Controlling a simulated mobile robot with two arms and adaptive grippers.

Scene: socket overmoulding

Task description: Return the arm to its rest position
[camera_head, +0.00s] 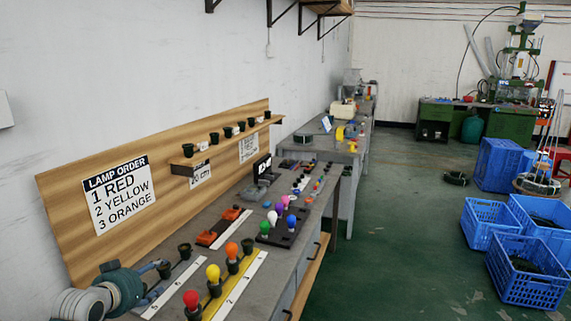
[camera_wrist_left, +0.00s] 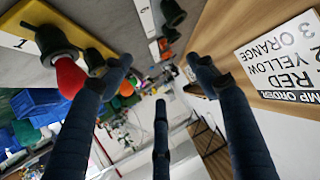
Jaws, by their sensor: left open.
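My left arm comes in at the lower left of the head view, with its left gripper (camera_head: 158,281) beside the wooden back panel (camera_head: 85,215). The gripper's dark fingers are spread and hold nothing; they also show spread in the left wrist view (camera_wrist_left: 160,88). To its right, a red lamp (camera_head: 192,299), a yellow lamp (camera_head: 213,273) and an orange lamp (camera_head: 232,250) stand in a row in dark sockets. The red lamp (camera_wrist_left: 70,76) appears close beside a finger in the wrist view; whether they touch cannot be told. My right gripper is out of view.
The lamp order sign (camera_head: 118,194) is on the panel. A shelf (camera_head: 225,140) with several sockets juts out above the bench. A dark holder (camera_head: 284,229) with coloured lamps stands farther along. Blue crates (camera_head: 525,270) stand on the floor at right; the green floor between is open.

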